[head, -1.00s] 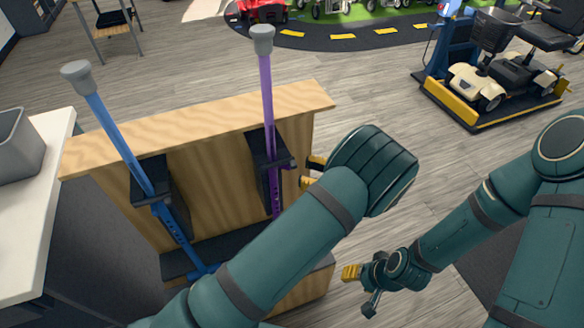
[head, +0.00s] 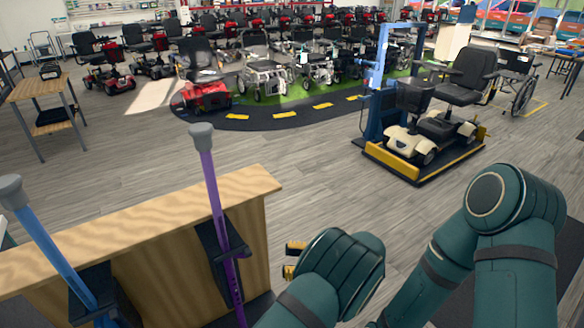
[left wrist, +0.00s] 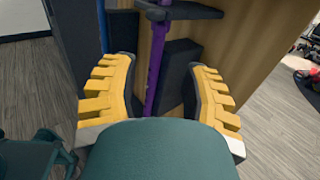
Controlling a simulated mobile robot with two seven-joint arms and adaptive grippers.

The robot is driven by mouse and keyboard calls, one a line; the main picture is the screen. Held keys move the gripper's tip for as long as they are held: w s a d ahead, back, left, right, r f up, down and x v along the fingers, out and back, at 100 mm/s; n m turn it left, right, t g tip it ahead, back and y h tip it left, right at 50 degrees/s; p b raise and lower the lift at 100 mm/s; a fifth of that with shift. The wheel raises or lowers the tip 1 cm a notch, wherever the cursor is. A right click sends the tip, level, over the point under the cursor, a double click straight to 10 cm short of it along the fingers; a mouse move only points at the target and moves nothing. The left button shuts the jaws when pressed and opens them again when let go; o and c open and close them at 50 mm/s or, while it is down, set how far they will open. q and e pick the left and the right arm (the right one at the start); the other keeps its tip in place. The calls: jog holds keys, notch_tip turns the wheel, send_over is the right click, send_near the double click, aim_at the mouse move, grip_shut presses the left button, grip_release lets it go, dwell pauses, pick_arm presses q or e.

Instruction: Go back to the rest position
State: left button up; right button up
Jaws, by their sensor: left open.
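My left gripper (head: 294,259) has yellow fingers and is open and empty. In the head view it is just right of the wooden rack, apart from the purple cane (head: 212,187). In the left wrist view its two yellow fingers (left wrist: 165,105) are spread wide. The purple cane (left wrist: 157,50) shows between them, farther off in its black holder. My right arm (head: 470,245) comes in from the right in the head view; its gripper is out of the frame.
The wooden rack (head: 150,222) holds the purple cane and a blue cane (head: 50,250). A beige scooter (head: 430,135) stands on a yellow-edged platform (head: 400,168). A small table (head: 42,90) is at left. Rows of scooters line the back. Grey floor (head: 320,180) between is clear.

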pick_arm(q)
jog(key=s+a+f+n+g+h, duration=0.25)
jog(key=s+a+f+h, duration=0.2)
jog(key=f, duration=0.35)
jog(key=s+a+f+n+g+h, duration=0.1)
jog(key=s+a+f+g+h, duration=0.3)
jog(key=f, duration=0.4)
jog(key=s+n+t+h, duration=0.6)
jog(key=s+n+h, duration=0.3)
jog(key=n+h, duration=0.4)
jog(key=n, duration=0.4)
jog(key=shift+s+a+f, duration=0.2)
jog(key=shift+s+a, duration=0.05)
jog(key=shift+a, duration=0.05)
